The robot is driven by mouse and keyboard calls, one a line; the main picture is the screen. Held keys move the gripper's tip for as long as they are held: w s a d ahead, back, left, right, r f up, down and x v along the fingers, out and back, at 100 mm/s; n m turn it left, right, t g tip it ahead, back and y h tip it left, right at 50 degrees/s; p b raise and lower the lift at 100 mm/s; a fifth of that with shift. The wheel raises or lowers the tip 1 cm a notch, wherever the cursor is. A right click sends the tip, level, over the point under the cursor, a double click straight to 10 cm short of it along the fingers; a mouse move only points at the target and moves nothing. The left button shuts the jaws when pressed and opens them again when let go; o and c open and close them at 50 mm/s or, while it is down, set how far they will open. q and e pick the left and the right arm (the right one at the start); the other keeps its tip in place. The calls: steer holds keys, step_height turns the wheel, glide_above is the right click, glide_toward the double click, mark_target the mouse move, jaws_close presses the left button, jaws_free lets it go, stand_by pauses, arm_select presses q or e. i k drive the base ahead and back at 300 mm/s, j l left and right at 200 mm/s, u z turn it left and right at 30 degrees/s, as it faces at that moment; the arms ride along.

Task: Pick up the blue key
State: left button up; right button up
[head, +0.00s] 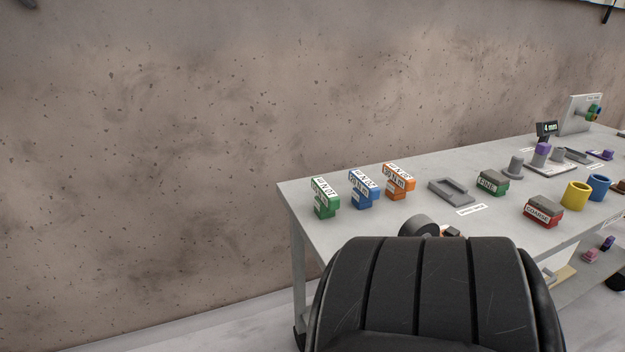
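A blue block-shaped piece (362,192) with a white lettered label on top stands upright near the far left part of the table. It sits between a similar green piece (325,199) and an orange piece (398,184). No other thing in view is plainly a blue key; small coloured parts, some bluish, show on an upright panel (580,113) at the far right, too small to make out. Neither of my grippers is in view, and nothing touches the blue piece.
The grey table (330,232) also holds a grey tray (452,191), a green-and-grey block (493,182), a red-and-grey block (543,211), a yellow cup (576,195) and a blue cup (599,187). A dark part of my body hides the near edge. A wall stands behind.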

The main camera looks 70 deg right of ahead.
mark_target(365, 191)
steer(key=i+z, duration=0.2)
steer(key=z, duration=0.2)
steer(key=i+z, duration=0.2)
steer(key=z, duration=0.2)
steer(key=i+z, duration=0.2)
steer(key=z, duration=0.15)
steer(key=i+j+z, duration=0.2)
steer(key=z, duration=0.2)
steer(key=i+z, duration=0.15)
steer(key=z, duration=0.3)
steer(key=i+j+z, duration=0.15)
steer(key=z, duration=0.25)
steer(key=i+j+z, duration=0.1)
steer(key=z, duration=0.35)
steer(key=i+j+z, duration=0.1)
steer(key=z, duration=0.3)
steer(key=j, duration=0.1)
